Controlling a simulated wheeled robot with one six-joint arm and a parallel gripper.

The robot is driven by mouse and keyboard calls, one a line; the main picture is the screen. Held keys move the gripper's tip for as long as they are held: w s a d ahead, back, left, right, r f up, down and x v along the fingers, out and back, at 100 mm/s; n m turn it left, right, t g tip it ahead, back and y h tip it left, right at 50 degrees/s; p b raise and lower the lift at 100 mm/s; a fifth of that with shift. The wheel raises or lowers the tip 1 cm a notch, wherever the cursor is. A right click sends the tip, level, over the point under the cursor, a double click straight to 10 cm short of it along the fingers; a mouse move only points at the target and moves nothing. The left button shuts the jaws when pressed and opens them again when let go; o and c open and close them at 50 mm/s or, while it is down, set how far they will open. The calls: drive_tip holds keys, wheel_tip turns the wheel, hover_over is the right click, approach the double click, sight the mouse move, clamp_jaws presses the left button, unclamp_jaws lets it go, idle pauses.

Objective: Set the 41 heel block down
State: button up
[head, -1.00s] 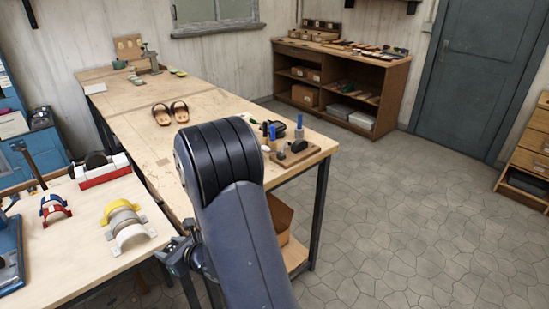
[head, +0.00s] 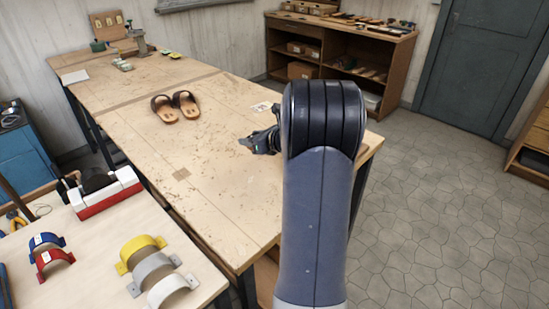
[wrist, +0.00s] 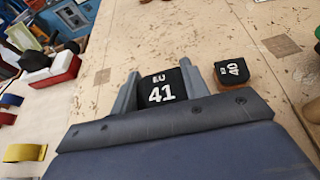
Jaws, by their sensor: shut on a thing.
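The 41 heel block (wrist: 162,92) is a small black block with white "EU 41" lettering. My gripper (wrist: 159,74) is shut on it, with one grey finger on either side. In the wrist view the wooden bench top (wrist: 215,25) lies beneath and beyond it; I cannot tell how far the block is above the bench. In the head view my gripper (head: 260,142) is over the long bench (head: 200,190), partly hidden by my arm, and the block cannot be made out there. A second block marked 40 (wrist: 233,71) sits to the right of the gripper, apart from it.
A pair of sandals (head: 176,106) lies farther back on the bench. A pale marked patch (head: 262,106) and a brown square (head: 181,174) show on its top. Yellow (head: 139,246), grey and white arches stand on the left table near a red-and-white box (head: 107,194).

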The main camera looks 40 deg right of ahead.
sight(255, 169)
drive_tip(key=f, duration=0.9)
drive_tip(key=shift+d+f, duration=0.2)
drive_tip(key=shift+f, duration=0.15)
drive_tip(key=shift+f, duration=0.25)
drive_tip(key=o, duration=1)
drive_tip(key=shift+r, duration=0.15)
drive_tip(key=shift+r, duration=0.15)
drive_tip(key=b+v, duration=0.1)
drive_tip(key=v, duration=1.1)
